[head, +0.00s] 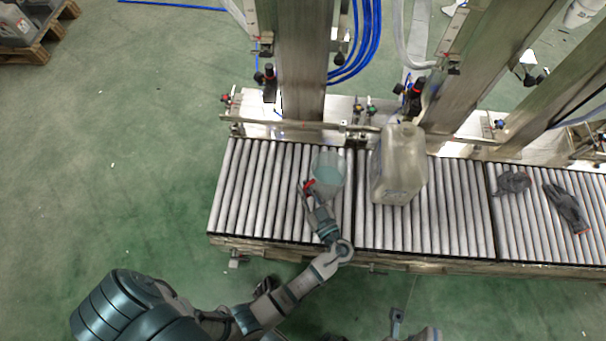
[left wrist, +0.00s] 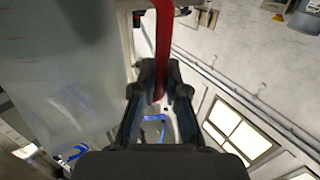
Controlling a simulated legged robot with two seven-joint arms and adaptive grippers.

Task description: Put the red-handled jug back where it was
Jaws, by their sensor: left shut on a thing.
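The jug (head: 328,170) is clear and pale blue, with a red handle (head: 308,186). It is over the left section of the roller conveyor in the head view. My left gripper (head: 308,192) is shut on the red handle, on the jug's near left side. In the left wrist view the red handle (left wrist: 162,45) runs between the two fingers (left wrist: 157,92), and the clear jug wall (left wrist: 70,70) fills the left side. I cannot tell whether the jug's base touches the rollers. A grey part of mine, perhaps my right gripper (head: 397,318), shows at the bottom edge, too little to read its jaws.
A large beige canister (head: 398,165) stands on the conveyor (head: 240,190) just right of the jug. Grey gloves (head: 566,207) lie further right. Metal posts (head: 302,60) and a rail stand behind. The rollers left of the jug are bare.

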